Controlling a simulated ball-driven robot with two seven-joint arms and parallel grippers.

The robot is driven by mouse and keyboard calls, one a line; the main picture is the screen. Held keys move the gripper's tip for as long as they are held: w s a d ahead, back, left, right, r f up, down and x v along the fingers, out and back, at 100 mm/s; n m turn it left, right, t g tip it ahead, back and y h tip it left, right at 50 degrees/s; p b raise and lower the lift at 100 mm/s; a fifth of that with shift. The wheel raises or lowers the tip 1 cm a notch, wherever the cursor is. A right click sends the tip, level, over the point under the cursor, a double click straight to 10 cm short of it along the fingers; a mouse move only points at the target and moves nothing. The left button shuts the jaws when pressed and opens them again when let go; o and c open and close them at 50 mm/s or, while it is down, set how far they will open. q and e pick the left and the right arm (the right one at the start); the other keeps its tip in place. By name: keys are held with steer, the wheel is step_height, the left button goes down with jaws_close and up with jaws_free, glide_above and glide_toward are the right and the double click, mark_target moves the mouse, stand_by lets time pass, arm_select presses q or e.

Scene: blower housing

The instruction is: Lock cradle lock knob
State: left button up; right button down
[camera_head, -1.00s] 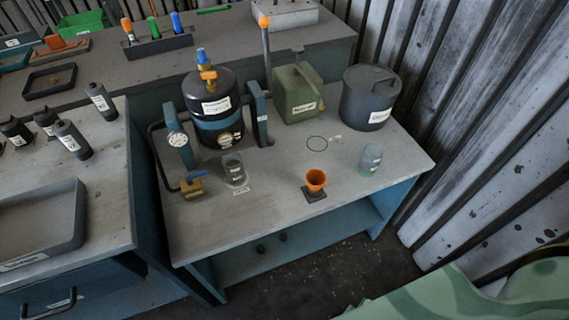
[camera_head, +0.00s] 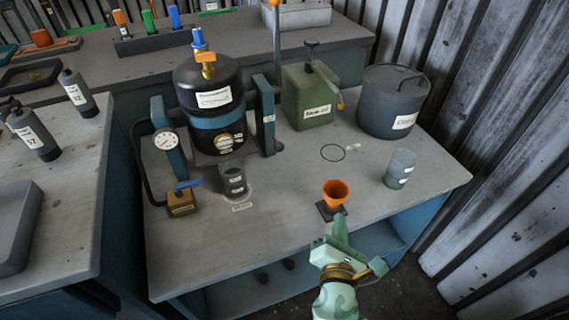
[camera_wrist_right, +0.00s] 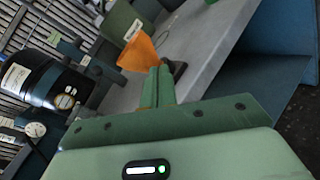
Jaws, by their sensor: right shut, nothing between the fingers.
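A black tank (camera_head: 208,82) with a blue band stands upright between two blue cradle posts, the left post (camera_head: 168,140) and the right post (camera_head: 265,112). Small dark parts show at the foot of the right post, but I cannot tell for sure which is the lock knob. My right gripper (camera_head: 340,222) is green, shut and empty, at the front edge of the bench just by the orange funnel. In the right wrist view its closed fingers (camera_wrist_right: 160,76) overlap the funnel's lower part; contact is unclear. The tank (camera_wrist_right: 45,82) is at the left there. My left gripper is not in view.
The orange funnel (camera_head: 335,192) stands on a dark base. A clear cup (camera_head: 399,168), a dark cup (camera_head: 232,178), a brass block with blue lever (camera_head: 182,202), a green can (camera_head: 308,98) and a grey lidded pot (camera_head: 393,102) stand around the bench top (camera_head: 285,235).

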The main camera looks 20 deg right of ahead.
steer(key=w+a+n+t+y, duration=0.1)
steer(key=a+n, duration=0.2)
steer(key=w+a+r+n+t+y, duration=0.1)
steer(key=w+a+n+t+y, duration=0.1)
steer(key=a+n, duration=0.1)
steer(key=w+a+r+n+t+y, duration=0.1)
steer(key=a+n+t+y, duration=0.1)
steer(key=a+n, duration=0.1)
steer(key=shift+w+a+n, duration=0.1)
steer(key=shift+w+n, duration=0.2)
steer(key=shift+n, duration=0.6)
steer(key=b, duration=0.2)
glide_toward(277, 143)
steer(key=w, duration=0.2)
steer(key=w+d, duration=0.1)
steer(key=w, duration=0.2)
steer(key=shift+w+d+f, duration=0.1)
steer(key=shift+d+f, duration=0.05)
steer(key=shift+f, duration=0.05)
